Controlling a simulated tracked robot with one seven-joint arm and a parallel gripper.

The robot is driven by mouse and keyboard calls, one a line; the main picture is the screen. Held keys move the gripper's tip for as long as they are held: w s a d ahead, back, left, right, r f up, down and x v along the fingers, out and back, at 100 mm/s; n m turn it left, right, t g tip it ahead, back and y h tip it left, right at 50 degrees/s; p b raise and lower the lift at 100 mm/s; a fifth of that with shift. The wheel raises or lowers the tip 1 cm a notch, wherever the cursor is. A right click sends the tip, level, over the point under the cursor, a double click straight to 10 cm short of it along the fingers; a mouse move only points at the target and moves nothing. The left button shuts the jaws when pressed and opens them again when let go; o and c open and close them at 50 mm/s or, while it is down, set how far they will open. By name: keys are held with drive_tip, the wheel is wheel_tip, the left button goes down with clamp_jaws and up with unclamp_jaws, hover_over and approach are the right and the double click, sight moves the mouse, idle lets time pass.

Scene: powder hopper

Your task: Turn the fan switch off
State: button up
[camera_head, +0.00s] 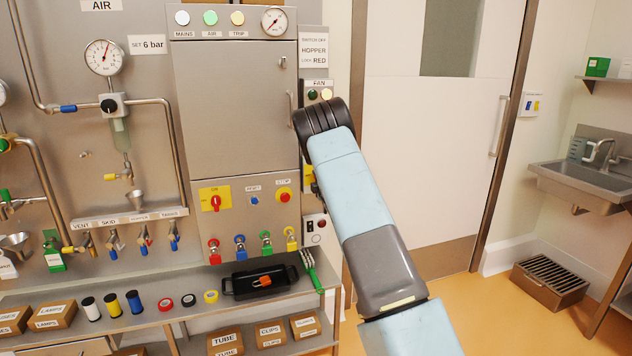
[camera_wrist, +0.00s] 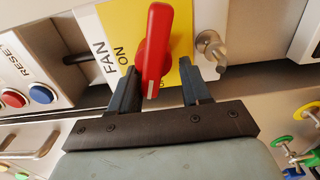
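The fan switch is a red rotary handle (camera_wrist: 152,45) on a yellow plate (camera_wrist: 122,28) marked FAN and ON in the wrist view. A white line runs along the handle's near end. My gripper (camera_wrist: 158,72) is open, one dark finger on each side of the handle. Gaps show between the fingers and the handle, so it is not held. In the head view the FAN panel label (camera_head: 320,83) shows above two lamps, but my arm hides the switch and my gripper.
Beside the switch in the wrist view are a metal peg (camera_wrist: 212,48) and a RESET box (camera_wrist: 25,85) with red and blue buttons. The hopper cabinet (camera_head: 235,120), with another red switch (camera_head: 215,202) on yellow, stands left of my arm; a door (camera_head: 430,150) is right.

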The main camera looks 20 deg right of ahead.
drive_tip(key=shift+s+a, duration=0.1)
idle(0.3)
drive_tip(key=s, duration=1.3)
drive_tip(key=shift+s, duration=0.3)
